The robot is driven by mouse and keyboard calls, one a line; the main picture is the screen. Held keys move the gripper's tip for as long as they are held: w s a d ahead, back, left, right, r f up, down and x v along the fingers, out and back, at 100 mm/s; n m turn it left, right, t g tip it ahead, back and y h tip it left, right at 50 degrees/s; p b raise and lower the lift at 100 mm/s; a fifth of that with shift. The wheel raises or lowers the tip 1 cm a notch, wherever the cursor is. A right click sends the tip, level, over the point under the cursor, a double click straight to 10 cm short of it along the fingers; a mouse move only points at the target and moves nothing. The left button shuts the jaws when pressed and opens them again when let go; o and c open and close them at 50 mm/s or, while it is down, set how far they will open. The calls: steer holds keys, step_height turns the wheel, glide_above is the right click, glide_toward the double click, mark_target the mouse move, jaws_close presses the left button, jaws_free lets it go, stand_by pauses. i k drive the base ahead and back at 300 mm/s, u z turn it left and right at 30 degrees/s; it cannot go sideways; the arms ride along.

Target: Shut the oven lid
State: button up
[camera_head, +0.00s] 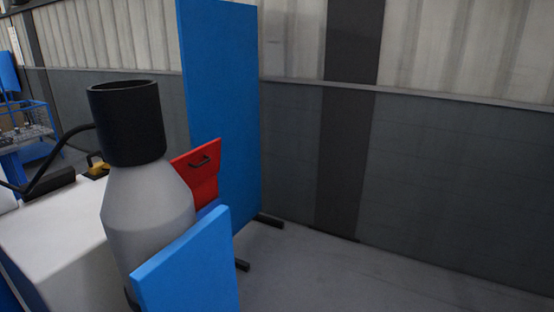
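A red panel (202,174) with a dark bar handle (202,160) on its face is left of centre, and it looks like the oven lid. It stands up at a steep angle, raised rather than lying flat. A small strip of blue shows just below it. The oven body cannot be made out; the grey tapered form with a black top and a blue panel in front hide what is below and left of the lid. My gripper is not in view.
A tall blue panel (222,101) on dark feet stands behind the lid. A smaller blue panel (190,268) is in front at the bottom. A blue wire cart (27,119) is at the far left. The grey floor (330,275) at right is clear up to the wall (450,190).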

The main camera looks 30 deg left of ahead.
mark_target(199, 170)
steer(key=i, duration=0.75)
steer(key=u, duration=2.2)
steer(key=k, duration=0.5)
steer(key=u, duration=0.2)
